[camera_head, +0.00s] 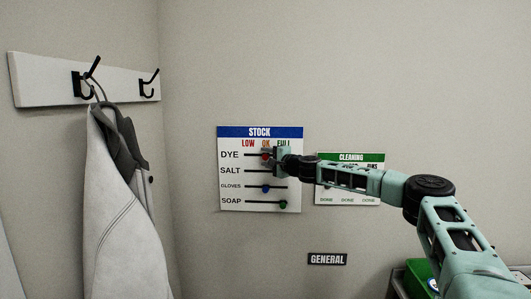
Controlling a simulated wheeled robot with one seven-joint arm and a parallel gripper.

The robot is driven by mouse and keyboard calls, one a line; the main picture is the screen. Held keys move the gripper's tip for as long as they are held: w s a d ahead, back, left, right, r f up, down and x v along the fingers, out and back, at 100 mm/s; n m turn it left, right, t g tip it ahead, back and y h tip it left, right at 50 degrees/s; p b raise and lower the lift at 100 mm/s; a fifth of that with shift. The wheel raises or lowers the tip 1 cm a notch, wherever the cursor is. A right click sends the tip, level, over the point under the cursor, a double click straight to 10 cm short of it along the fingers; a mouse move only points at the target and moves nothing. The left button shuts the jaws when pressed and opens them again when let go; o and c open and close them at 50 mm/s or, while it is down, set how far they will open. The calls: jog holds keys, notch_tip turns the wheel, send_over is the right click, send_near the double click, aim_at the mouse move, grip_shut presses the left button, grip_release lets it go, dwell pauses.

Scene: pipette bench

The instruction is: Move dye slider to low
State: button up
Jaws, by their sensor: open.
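The white stock board (228,190) with a blue header hangs on the wall. Its columns read LOW, OK and FULL, and its rows read DYE, SALT, GLOVES and SOAP. The red dye slider (265,155) sits on the top track, about under OK. My gripper (270,157) is open at the board, right at the red slider; I cannot tell whether it touches it. My gripper and wrist cover the right part of the DYE and SALT tracks. The salt slider is not visible.
The gloves slider (265,188) is blue, about under OK; the soap slider (283,204) is green, about under FULL. A cleaning board (348,200) hangs to the right, partly behind my arm. A GENERAL sign (327,259) is below. A coat (125,215) hangs at left.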

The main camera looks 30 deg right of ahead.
jog(key=shift+w+a+f, duration=0.1)
jog(key=shift+w, duration=0.4)
grip_shut()
jog(key=shift+w+a+f, duration=0.1)
jog(key=shift+a, duration=0.15)
jog(key=w+a+b, duration=0.2)
jog(key=a+b, duration=0.1)
jog(key=w+a+b, duration=0.1)
jog(key=a, duration=0.1)
jog(key=shift+w+a, duration=0.25)
jog(key=shift+w, duration=0.15)
grip_release()
jog(key=shift+w+a, duration=0.1)
jog(key=shift+a, duration=0.05)
